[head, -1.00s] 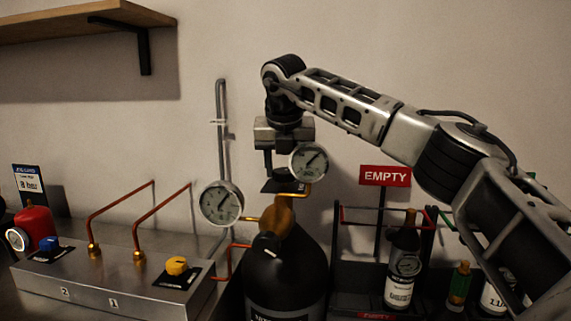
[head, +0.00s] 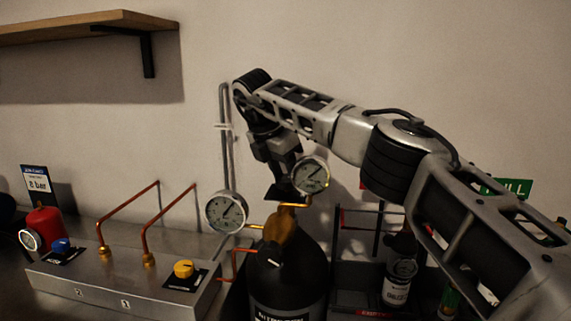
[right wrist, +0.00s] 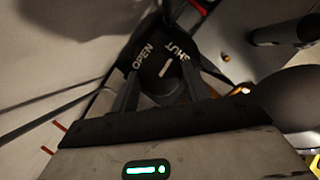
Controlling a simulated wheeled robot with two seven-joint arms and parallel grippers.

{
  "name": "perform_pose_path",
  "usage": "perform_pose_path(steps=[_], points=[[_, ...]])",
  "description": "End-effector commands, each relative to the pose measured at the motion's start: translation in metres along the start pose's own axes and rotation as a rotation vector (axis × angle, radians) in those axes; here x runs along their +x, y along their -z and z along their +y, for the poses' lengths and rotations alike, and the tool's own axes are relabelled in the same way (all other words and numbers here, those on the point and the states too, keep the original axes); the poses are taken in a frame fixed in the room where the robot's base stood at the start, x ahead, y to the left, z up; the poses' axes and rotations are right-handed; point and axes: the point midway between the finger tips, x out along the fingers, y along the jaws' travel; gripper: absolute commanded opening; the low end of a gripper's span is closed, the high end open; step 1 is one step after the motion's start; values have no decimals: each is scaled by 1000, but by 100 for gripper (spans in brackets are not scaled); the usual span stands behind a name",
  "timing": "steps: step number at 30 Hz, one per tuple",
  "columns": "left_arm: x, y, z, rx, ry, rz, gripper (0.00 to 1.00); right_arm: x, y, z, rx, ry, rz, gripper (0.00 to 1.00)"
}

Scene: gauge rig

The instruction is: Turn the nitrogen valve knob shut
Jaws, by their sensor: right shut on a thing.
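The nitrogen valve knob (right wrist: 165,70) is dark with a white pointer line. In the right wrist view it sits between my fingers, beside a black plate lettered OPEN (right wrist: 143,57) and SHUT. The line slants up toward the SHUT side. My right gripper (right wrist: 160,92) is shut on the knob. In the head view my right gripper (head: 281,180) is tilted above the brass neck of the black nitrogen cylinder (head: 290,268); the knob is hidden there behind the gripper and gauge. My left gripper is not in view.
Two round gauges, an upper one (head: 311,176) and a lower one (head: 227,211), flank the valve closely. A metal manifold box (head: 110,292) with yellow (head: 184,269) and blue knobs stands left. A bottle rack stands right, partly behind my arm. A shelf (head: 85,28) hangs upper left.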

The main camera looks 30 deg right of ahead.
Motion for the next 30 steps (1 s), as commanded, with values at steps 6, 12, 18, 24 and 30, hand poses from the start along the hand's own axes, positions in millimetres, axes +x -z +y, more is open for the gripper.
perform_pose_path(steps=[6,12,18,24,30], points=[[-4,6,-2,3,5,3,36,-2,-1,1,74,29,-2,24],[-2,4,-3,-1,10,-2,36,-1,-1,1,101,39,-1,24],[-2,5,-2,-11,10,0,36,0,-1,1,105,41,-1,24],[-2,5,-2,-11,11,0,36,0,-1,1,105,41,-1,49],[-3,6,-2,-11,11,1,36,0,-1,1,103,41,0,69]])
